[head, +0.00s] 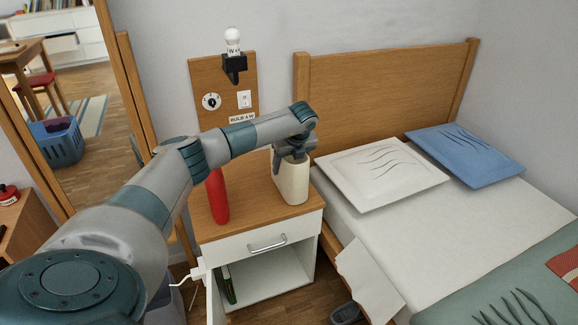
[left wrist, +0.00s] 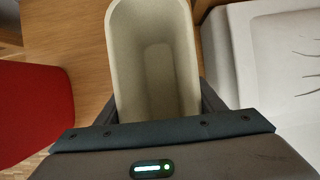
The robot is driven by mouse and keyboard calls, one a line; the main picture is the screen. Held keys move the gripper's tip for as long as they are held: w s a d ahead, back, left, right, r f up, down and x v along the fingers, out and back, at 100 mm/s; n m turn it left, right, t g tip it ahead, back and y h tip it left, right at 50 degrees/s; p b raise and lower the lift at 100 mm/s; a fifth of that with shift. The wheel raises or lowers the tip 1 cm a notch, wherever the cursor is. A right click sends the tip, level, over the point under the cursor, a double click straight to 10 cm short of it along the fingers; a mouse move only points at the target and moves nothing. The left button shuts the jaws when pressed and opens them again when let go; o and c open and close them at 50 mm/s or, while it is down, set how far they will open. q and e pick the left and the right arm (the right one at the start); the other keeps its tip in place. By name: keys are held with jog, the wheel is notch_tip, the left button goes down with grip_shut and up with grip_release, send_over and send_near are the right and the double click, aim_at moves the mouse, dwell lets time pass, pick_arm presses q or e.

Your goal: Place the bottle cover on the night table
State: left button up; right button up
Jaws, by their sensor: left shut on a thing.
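The bottle cover (head: 291,184) is a cream, hollow, upright sleeve with rounded corners. It stands on or just above the right part of the wooden night table top (head: 253,207); I cannot tell whether its base touches. My left gripper (head: 290,155) reaches down from above and is shut on the cover near its upper rim. In the left wrist view, the open cover (left wrist: 152,60) lies between the fingers of my left gripper (left wrist: 158,108), and its inside looks empty. My right gripper is out of view.
A red bottle-like object (head: 218,198) stands left of the cover on the table, apart from it. A white drawer (head: 235,250) with a metal handle is below the top. The bed with a white pillow (head: 380,172) is close on the right. A lamp board (head: 222,85) hangs behind.

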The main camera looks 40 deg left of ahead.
aim_at(289, 169)
pick_arm(q)
jog(key=shift+f, duration=0.1)
jog(key=o, duration=1.3)
jog(key=shift+c, duration=0.2)
jog(key=v, duration=1.2)
